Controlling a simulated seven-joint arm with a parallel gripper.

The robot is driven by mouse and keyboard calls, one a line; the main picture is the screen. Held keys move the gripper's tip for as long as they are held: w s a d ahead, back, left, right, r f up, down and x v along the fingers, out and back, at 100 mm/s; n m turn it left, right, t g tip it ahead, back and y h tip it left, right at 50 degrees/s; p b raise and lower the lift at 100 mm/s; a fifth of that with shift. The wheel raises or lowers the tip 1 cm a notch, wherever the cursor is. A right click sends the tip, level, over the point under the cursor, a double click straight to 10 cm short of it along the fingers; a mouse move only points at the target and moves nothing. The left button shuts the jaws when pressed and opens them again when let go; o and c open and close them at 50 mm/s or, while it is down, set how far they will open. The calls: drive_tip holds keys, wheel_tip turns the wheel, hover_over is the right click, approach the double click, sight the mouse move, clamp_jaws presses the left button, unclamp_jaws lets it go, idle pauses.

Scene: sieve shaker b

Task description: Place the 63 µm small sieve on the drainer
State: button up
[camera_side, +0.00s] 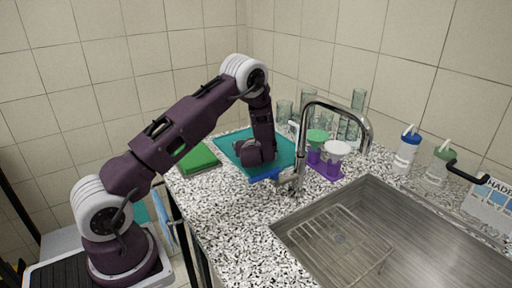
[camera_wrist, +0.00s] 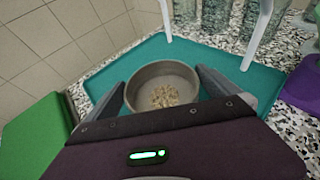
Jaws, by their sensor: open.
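A small round grey metal sieve (camera_wrist: 150,75) with tan grains in it appears in the wrist view, over the teal mat (camera_wrist: 115,75). No size marking on it is readable. My gripper (camera_wrist: 165,88) is open, with one finger on each side of the sieve and close to its rim; I cannot tell whether they touch it. In the side view my wrist is low over the teal mat (camera_side: 228,140) and hides the sieve and fingertips. A wire rack (camera_side: 335,245), possibly the drainer, lies in the steel sink.
A green block (camera_side: 198,158) lies left of the mat. The tap (camera_side: 335,106), glass jars (camera_side: 358,100) and a purple stand (camera_side: 325,168) with green and white funnels are to the right. Two white legs (camera_wrist: 258,35) rise beyond the sieve. Bottles (camera_side: 407,150) stand behind the sink.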

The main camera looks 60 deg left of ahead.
drive_tip(key=v, duration=1)
drive_tip(key=shift+s+d+r, duration=0.15)
drive_tip(key=shift+s+d, duration=0.05)
drive_tip(key=shift+s+d+r, duration=0.1)
drive_tip(key=shift+s+r, duration=0.05)
drive_tip(key=s+r+n+g, duration=0.6)
drive_tip(key=s+r+n, duration=0.5)
drive_tip(key=s+n, duration=0.3)
drive_tip(key=s+d+r+n+t+h, duration=0.1)
drive_tip(key=s+d+r+n+h, duration=0.2)
drive_tip(key=d, duration=0.9)
drive_tip(key=s+d+r+n+t+h, duration=0.2)
drive_tip(key=s+d+n+h, duration=0.5)
drive_tip(key=s+d, duration=0.3)
drive_tip(key=shift+d+r+n+h, duration=0.4)
drive_tip(key=shift+d+n, duration=0.4)
drive_tip(key=shift+d, duration=0.2)
